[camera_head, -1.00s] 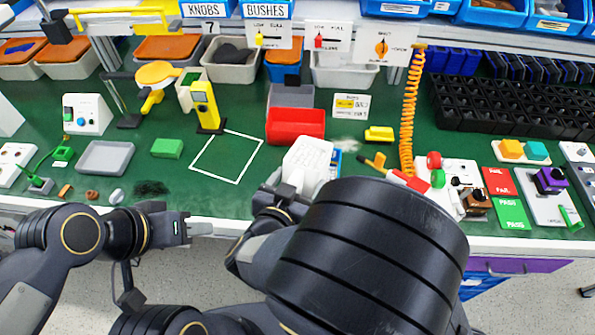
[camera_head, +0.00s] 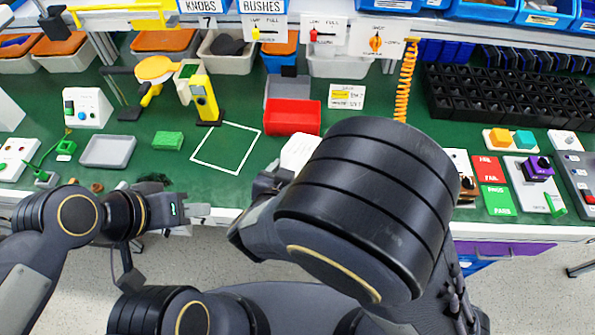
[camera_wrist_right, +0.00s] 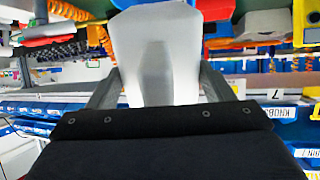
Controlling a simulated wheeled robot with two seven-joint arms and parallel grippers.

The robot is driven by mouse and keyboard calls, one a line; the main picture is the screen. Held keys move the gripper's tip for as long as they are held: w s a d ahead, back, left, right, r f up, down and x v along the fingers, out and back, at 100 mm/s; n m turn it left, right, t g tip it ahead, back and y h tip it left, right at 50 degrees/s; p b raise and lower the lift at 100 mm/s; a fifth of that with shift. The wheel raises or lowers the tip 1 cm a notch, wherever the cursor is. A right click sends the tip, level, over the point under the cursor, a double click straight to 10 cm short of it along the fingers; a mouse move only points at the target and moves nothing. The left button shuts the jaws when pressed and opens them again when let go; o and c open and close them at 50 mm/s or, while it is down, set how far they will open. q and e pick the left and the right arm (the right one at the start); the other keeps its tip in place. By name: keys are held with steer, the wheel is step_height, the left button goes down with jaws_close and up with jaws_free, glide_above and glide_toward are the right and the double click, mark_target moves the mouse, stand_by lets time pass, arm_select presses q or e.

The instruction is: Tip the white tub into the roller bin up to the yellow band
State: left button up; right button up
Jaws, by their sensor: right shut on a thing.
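My right gripper (camera_head: 270,182) is shut on the white tub (camera_head: 298,151), near the front edge of the bench, left of my forearm. In the right wrist view the tub (camera_wrist_right: 155,50) is held between the two grey fingers (camera_wrist_right: 160,84). The forearm hides part of the tub in the head view, and its contents do not show. An open red bin (camera_head: 292,117) stands just behind the tub. I cannot tell which container is the roller bin, and no yellow band on one is clear. My left gripper (camera_head: 196,213) is empty at the bench's front edge; its opening is unclear.
A white-outlined square (camera_head: 226,148) on the green bench is clear. A yellow upright device (camera_head: 205,99) stands at its back corner. A grey tray (camera_head: 108,151) and a green block (camera_head: 167,140) lie left. A black compartment rack (camera_head: 505,100) fills the back right.

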mark_target(296, 160)
steer(key=shift+r, duration=0.1)
steer(key=shift+w+r+g+p, duration=0.1)
steer(key=shift+r+g+p, duration=0.45)
steer(key=shift+p, duration=1.15)
steer(key=shift+r, duration=0.1)
steer(key=shift+w+r+g+y+p, duration=0.15)
steer(key=shift+r+g+y+p, duration=0.25)
steer(key=shift+p, duration=1.2)
steer(key=shift+r, duration=0.1)
steer(key=shift+w+d+r+g, duration=0.1)
steer(key=shift+w+r+g, duration=0.15)
steer(key=shift+r+g, duration=0.25)
steer(key=shift+w+d+r+g, duration=0.1)
steer(key=shift+w+r+g, duration=0.1)
steer(key=shift+r+g, duration=0.3)
